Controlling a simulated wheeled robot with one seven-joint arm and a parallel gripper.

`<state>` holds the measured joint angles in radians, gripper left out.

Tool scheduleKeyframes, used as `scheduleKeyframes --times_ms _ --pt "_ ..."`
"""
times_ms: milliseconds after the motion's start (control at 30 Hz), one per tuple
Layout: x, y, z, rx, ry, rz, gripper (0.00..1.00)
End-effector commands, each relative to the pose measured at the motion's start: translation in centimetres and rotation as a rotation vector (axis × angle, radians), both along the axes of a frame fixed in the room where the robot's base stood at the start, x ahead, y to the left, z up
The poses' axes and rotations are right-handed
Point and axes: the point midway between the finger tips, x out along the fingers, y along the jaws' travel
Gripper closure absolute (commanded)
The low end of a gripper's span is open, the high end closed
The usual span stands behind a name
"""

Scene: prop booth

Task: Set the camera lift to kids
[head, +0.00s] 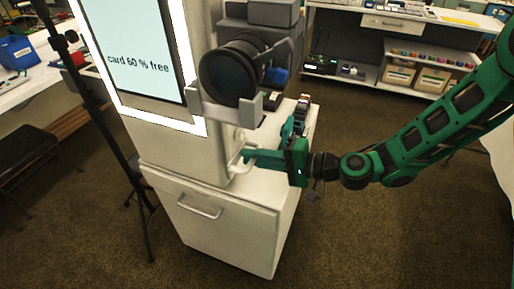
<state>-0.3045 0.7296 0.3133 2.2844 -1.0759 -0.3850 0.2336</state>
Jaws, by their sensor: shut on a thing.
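The camera (228,75), with a big black lens, sits on a grey bracket (228,112) at the side of the white booth column (165,150). Below the bracket, a white looped handle (237,168) sticks out from the column's side. My green gripper (247,156) reaches in from the right and is shut on the white handle. The fingertips partly cover the handle. I cannot make out any lift marks or a "kids" label.
A lit screen (140,50) reads "card 60 % free". A drawer with a handle (201,207) is below. A black stand (117,150) is close on the left. Shelves with boxes (431,79) stand at the back right. The brown floor is clear at right.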

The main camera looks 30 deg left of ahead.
Motion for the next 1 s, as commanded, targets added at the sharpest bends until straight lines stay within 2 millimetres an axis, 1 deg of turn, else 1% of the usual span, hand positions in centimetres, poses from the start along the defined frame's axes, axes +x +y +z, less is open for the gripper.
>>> scheduleKeyframes --times_ms 33,300,333,400,667,767,867,1000 --pt "0.1 -0.2 -0.7 -0.012 0.001 -0.002 1.0" --pt "-0.1 -0.2 -0.9 -0.017 0.002 0.0 1.0" --pt "-0.1 -0.2 -0.9 -0.018 0.002 0.0 0.85" --pt "-0.1 -0.2 -0.9 -0.017 0.002 0.001 0.68" --pt "-0.1 -0.1 -0.6 -0.011 0.0 0.002 0.68" --pt "-0.1 -0.4 -0.5 -0.01 0.0 0.001 0.68" --pt "0.1 -1.3 -0.3 -0.011 0.0 0.0 0.68" --pt "0.3 -3.6 0.2 -0.011 0.002 -0.002 0.68"
